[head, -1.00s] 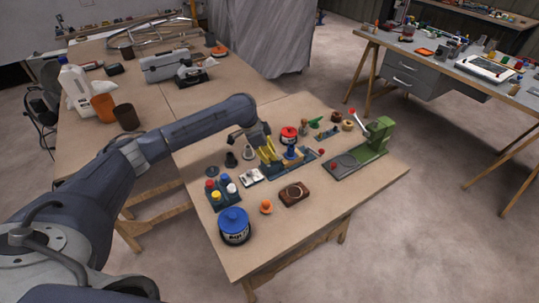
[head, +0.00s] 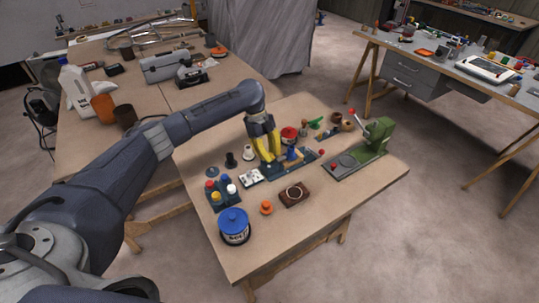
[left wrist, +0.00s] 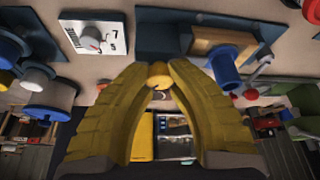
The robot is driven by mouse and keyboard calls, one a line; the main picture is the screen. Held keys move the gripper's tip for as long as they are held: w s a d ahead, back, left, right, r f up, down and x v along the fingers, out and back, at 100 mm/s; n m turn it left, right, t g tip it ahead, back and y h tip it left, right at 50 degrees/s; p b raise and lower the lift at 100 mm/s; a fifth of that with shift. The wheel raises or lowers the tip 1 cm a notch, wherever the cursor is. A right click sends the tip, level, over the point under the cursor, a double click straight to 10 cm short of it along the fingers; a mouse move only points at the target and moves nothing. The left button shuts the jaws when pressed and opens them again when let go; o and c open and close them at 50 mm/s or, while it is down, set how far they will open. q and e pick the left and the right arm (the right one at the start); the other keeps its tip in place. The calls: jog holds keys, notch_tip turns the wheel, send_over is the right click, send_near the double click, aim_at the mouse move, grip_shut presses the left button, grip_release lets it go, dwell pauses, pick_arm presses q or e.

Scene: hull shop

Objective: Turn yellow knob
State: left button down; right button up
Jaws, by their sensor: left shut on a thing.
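The yellow knob (left wrist: 160,75) shows in the left wrist view between the tips of two thick yellow fingers, by the near edge of a dark blue base (left wrist: 200,35). My left gripper (left wrist: 159,82) is shut on it, with a fingertip on each side. In the head view my left gripper (head: 269,158) points down at the blue base (head: 283,170) in the middle of the table, and its fingers hide the knob. How far the knob is turned cannot be told. My right gripper is not in view.
A white dial plate (head: 250,177) lies just left of the blue base. A blue-lidded pot (head: 234,226), a wooden block with a ring (head: 294,195) and an orange knob (head: 266,207) stand nearer. A green press (head: 375,138) is on the right. The table's front right is clear.

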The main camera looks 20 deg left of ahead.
pick_arm(q)
jog(key=m, duration=0.1)
jog(key=m+g, duration=0.1)
jog(key=m, duration=0.2)
jog(key=shift+d+y, duration=0.25)
jog(key=shift+y, duration=0.15)
jog(key=shift+m+g, duration=0.3)
jog(key=shift+m, duration=0.3)
jog(key=shift+f+m, duration=0.15)
jog(key=shift+m, duration=0.15)
jog(key=c, duration=1.1)
grip_release()
jog(key=shift+a, duration=0.1)
jog(key=shift+r, duration=0.2)
jog(key=v, duration=1.1)
jog(key=shift+w+r, duration=0.2)
jog(key=shift+r, duration=0.2)
